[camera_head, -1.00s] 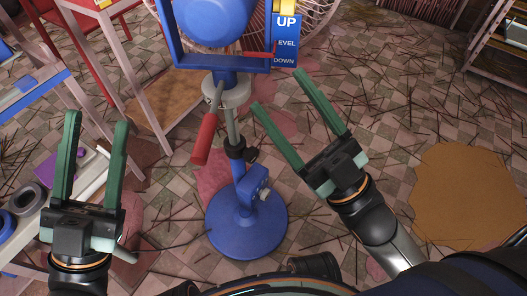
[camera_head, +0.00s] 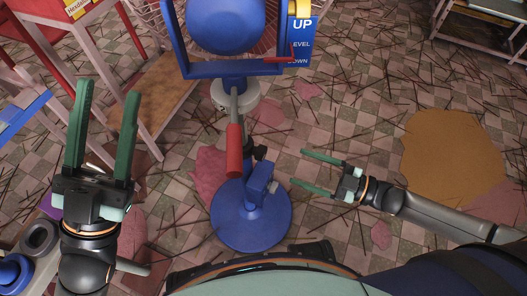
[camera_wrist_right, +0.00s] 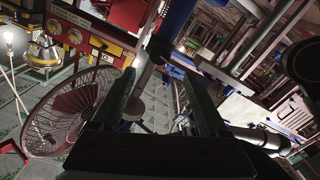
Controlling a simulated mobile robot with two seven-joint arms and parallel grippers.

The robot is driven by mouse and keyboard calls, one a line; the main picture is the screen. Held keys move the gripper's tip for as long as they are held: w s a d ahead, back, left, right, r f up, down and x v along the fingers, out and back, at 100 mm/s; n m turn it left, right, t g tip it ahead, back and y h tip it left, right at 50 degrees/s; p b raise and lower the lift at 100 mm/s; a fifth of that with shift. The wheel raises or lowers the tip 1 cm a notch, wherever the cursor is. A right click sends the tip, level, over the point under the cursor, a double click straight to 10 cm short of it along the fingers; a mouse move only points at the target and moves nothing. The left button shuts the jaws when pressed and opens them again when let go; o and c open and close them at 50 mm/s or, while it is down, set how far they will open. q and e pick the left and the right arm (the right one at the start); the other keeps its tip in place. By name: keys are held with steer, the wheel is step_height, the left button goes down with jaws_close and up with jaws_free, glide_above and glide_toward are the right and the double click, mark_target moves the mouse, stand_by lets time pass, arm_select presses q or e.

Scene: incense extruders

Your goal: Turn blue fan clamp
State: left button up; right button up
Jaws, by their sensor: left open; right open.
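The blue fan (camera_head: 224,25) stands upright at the top centre of the head view, on a pole with a round blue base (camera_head: 251,218). Its clamp is a pale collar (camera_head: 236,94) under the yoke, with a red-handled lever (camera_head: 234,150) hanging down in front of the pole. My right gripper (camera_head: 298,167) is open and empty, right of the pole and low near the base, fingers pointing left, apart from the lever. Its fingers (camera_wrist_right: 160,80) also show in the right wrist view. My left gripper (camera_head: 108,90) is open and empty at the left, away from the fan.
A blue sign reading UP, LEVEL, DOWN (camera_head: 299,45) with a small red pointer is beside the yoke. Tables and frames (camera_head: 150,85) fill the left. A shelf (camera_head: 480,25) is at the top right. Stick-strewn floor (camera_head: 350,110) lies open on the right.

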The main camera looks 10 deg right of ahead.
mark_target(265, 155)
steer(key=b+x, duration=0.2)
steer(key=x, duration=0.7)
steer(key=shift+w+a+b, duration=0.15)
steer(key=shift+a+b, duration=0.15)
steer(key=shift+b, duration=0.1)
steer(key=shift+w+a, duration=0.4)
steer(key=shift+a, duration=0.15)
steer(key=shift+c, duration=0.3)
jaws_close()
